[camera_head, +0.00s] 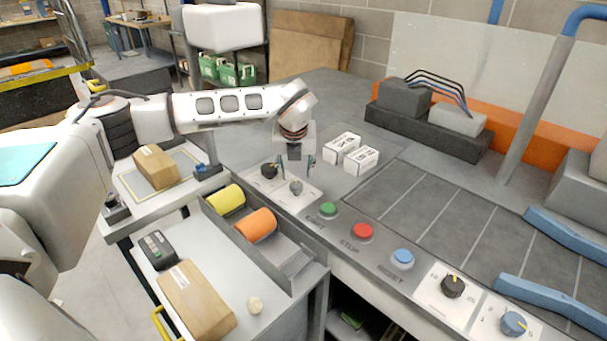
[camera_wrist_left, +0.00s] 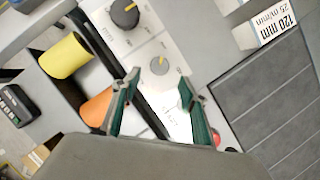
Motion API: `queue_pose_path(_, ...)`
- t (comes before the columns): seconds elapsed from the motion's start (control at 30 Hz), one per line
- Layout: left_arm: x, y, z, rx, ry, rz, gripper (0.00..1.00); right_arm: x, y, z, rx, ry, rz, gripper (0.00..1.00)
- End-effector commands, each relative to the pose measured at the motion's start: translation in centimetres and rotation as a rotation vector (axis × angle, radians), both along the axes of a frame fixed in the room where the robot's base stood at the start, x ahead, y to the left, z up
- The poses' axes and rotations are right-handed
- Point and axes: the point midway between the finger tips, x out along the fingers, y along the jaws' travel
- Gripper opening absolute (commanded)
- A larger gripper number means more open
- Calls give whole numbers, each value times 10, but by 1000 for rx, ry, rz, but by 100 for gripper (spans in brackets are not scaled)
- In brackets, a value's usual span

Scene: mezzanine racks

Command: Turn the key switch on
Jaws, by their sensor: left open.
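The key switch (camera_head: 296,187) is a small grey round switch on a white plate of the control panel. In the left wrist view the key switch (camera_wrist_left: 159,66) shows a yellow mark at its upper edge and lies just beyond the fingertips, between their lines. My left gripper (camera_head: 296,164) points down above that plate. In the left wrist view the left gripper (camera_wrist_left: 159,88) has its two green fingers spread, with nothing between them. Contact with the switch cannot be made out. My right gripper is in neither view.
A black knob (camera_head: 268,171) sits beside the key switch. Green (camera_head: 328,209), red (camera_head: 362,231) and blue (camera_head: 402,257) buttons run along the panel. White boxes (camera_head: 361,160) stand behind. Yellow (camera_head: 227,198) and orange (camera_head: 257,224) rolls lie in a tray in front.

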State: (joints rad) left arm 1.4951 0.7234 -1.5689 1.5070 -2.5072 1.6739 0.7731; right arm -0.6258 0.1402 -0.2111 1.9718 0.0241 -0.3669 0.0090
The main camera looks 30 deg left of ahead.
Motion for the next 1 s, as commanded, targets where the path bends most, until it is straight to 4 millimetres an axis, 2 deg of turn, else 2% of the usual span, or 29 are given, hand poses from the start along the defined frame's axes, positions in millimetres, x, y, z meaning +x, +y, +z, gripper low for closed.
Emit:
queue_pose_path(0.23,9,5,-27,1,4,1,44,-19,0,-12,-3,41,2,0)
queue_pose_path(0.5,22,10,-62,0,2,0,44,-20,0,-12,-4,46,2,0)
queue_pose_path(0.67,26,12,-70,0,1,-1,44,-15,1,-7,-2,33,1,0)
queue_pose_path(0.93,26,12,-71,-1,1,-1,44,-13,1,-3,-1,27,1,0)
queue_pose_path(1.0,26,12,-71,-1,1,-1,25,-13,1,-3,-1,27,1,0)
